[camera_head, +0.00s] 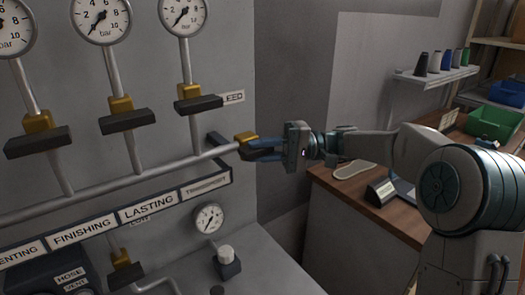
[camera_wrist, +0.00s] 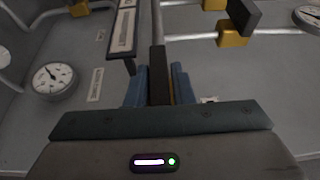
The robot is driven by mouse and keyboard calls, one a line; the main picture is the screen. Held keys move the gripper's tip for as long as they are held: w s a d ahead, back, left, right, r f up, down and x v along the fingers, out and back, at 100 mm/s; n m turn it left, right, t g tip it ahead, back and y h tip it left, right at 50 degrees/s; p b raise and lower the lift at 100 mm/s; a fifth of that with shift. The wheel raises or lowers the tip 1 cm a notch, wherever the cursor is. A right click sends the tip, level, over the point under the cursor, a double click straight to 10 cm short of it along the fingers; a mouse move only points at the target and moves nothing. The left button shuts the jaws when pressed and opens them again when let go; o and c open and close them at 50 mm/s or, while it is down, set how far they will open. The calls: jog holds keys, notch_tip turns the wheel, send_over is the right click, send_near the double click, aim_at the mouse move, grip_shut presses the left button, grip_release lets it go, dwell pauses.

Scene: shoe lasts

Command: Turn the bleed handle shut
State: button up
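A dark bar handle (camera_head: 217,141) with a brass valve body (camera_head: 245,137) sits at the right end of the horizontal pipe. A partly hidden label ending in "EED" (camera_head: 233,97) is on the wall above it. My gripper (camera_head: 263,149) is at this valve, reaching in from the right. In the wrist view the dark handle (camera_wrist: 158,72) stands between the two blue fingers of my gripper (camera_wrist: 158,87). A thin strip of brass shows between the handle and the right finger, so the fingers look apart around it. Contact with the left finger is unclear.
Several similar dark handles on brass valves, such as one under the right gauge (camera_head: 199,104), line the pipes. A label rail (camera_head: 150,208) juts out below the pipe. A small gauge (camera_head: 208,218) is lower down. A workbench (camera_head: 372,215) and shelf (camera_head: 440,75) stand at right.

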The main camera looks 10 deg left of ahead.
jog(key=shift+o, duration=1.2)
jog(key=b+v, duration=0.1)
jog(key=v, duration=1.2)
jog(key=shift+w+d+b, duration=0.2)
jog(key=shift+d+b, duration=0.1)
jog(key=shift+d, duration=0.05)
jog(key=shift+a, duration=0.1)
